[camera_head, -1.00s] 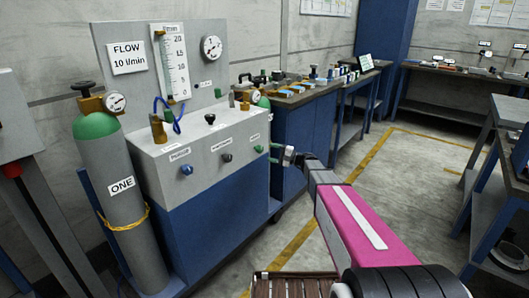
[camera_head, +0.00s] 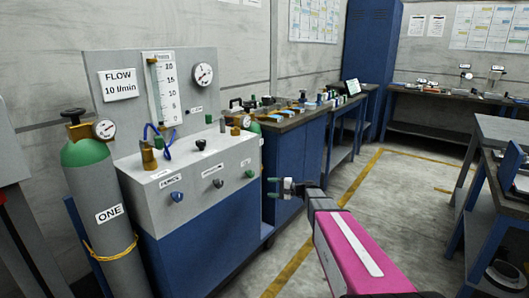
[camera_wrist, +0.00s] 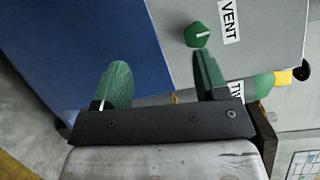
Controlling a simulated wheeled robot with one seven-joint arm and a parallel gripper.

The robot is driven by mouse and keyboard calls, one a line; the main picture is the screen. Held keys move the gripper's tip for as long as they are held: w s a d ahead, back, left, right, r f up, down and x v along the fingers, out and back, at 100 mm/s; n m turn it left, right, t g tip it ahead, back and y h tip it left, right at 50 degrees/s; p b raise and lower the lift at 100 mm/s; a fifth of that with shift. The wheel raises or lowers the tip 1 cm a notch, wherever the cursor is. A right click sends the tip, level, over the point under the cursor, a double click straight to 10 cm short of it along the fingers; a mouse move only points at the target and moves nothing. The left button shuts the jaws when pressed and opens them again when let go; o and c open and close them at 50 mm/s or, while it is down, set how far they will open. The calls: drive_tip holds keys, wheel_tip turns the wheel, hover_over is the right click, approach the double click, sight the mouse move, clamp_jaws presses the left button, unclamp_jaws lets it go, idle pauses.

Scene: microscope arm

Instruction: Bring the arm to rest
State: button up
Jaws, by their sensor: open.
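My pink arm (camera_head: 360,262) reaches forward from the lower right in the head view. My gripper (camera_head: 272,187) is at its end, just right of the grey and blue gas panel (camera_head: 190,245). In the wrist view my gripper (camera_wrist: 165,78) has its two green fingers spread apart, with nothing between them. The green VENT knob (camera_wrist: 197,35) is beyond the fingertips, near the right finger, and seems apart from them. The same green knob (camera_head: 250,174) is on the panel front in the head view, left of my gripper.
A grey gas cylinder (camera_head: 105,215) marked ONE stands left of the panel. Blue workbenches (camera_head: 295,160) with small items run behind my gripper. Another bench (camera_head: 490,130) stands at the right. The floor between them (camera_head: 410,190) is clear, with yellow lines.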

drive_tip(key=s+f+n+g+h, duration=0.2)
drive_tip(key=s+f+h, duration=0.25)
drive_tip(key=s, duration=0.55)
drive_tip(key=s+d+f+n+g+h, duration=0.1)
drive_tip(key=s+d+f+h, duration=0.1)
drive_tip(key=s+d+h, duration=0.4)
drive_tip(key=s+d+f+n+g+h, duration=0.1)
drive_tip(key=s+d+f+n+h, duration=0.1)
drive_tip(key=s+d+h, duration=0.4)
drive_tip(key=s+d+f, duration=0.1)
drive_tip(key=s, duration=0.4)
drive_tip(key=shift+s+d+f, duration=0.15)
drive_tip(key=shift+d+f, duration=0.1)
drive_tip(key=shift+f, duration=0.05)
